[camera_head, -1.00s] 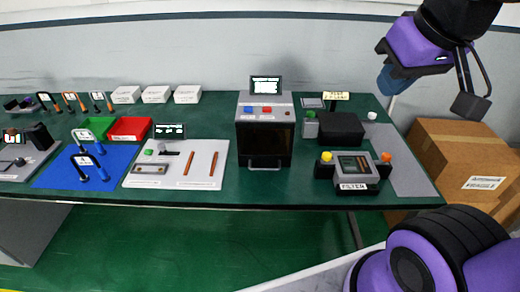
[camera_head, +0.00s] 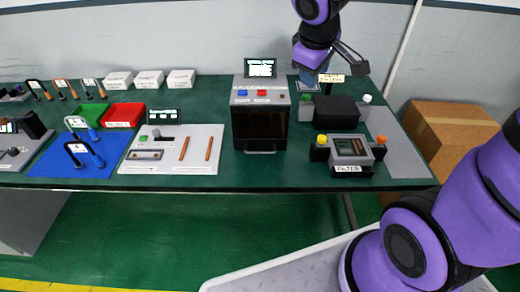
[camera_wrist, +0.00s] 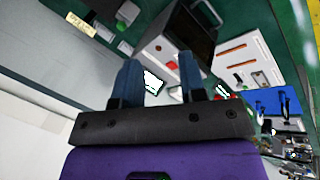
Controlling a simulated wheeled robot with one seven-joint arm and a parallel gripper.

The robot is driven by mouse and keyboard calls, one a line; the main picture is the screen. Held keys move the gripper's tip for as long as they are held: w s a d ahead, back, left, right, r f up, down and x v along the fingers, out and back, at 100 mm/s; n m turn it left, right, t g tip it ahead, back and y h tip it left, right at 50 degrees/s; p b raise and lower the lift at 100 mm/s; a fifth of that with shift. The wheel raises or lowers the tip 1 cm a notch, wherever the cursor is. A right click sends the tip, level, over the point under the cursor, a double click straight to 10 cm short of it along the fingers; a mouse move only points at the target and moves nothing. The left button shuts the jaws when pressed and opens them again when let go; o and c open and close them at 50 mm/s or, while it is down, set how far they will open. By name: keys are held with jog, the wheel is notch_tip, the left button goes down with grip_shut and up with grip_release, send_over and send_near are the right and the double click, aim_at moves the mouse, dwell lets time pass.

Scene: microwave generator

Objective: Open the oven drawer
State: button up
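The oven (camera_head: 261,113) is a grey box with a dark front window, standing on the green table. It has a blue and a red button on top and a sign above. Its grey handle (camera_head: 261,152) runs along the bottom of the front, and the front looks closed. My gripper (camera_head: 308,76) is above the table, behind and to the right of the oven, apart from it. In the wrist view, my gripper (camera_wrist: 158,72) shows two blue fingers set apart with nothing between them. The oven (camera_wrist: 178,45) shows tilted beyond the fingers.
A black box (camera_head: 336,112) and a grey device with yellow and orange knobs (camera_head: 350,150) stand right of the oven. A white board (camera_head: 170,165) with two brown sticks lies left. Cardboard boxes (camera_head: 455,130) stand right of the table. The space before the oven is clear.

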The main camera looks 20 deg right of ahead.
jog(key=w+a+f+n, duration=0.4)
jog(key=w+f, duration=0.2)
jog(key=f, duration=0.3)
jog(key=n+g+y, duration=0.2)
jog(key=n, duration=0.2)
send_near(260, 153)
jog(key=f, duration=0.2)
jog(key=w+f, duration=0.1)
jog(key=f, duration=0.5)
jog(key=shift+w+d+f, duration=0.15)
jog(key=shift+w+d, duration=0.05)
jog(key=shift+d, duration=0.15)
grip_shut()
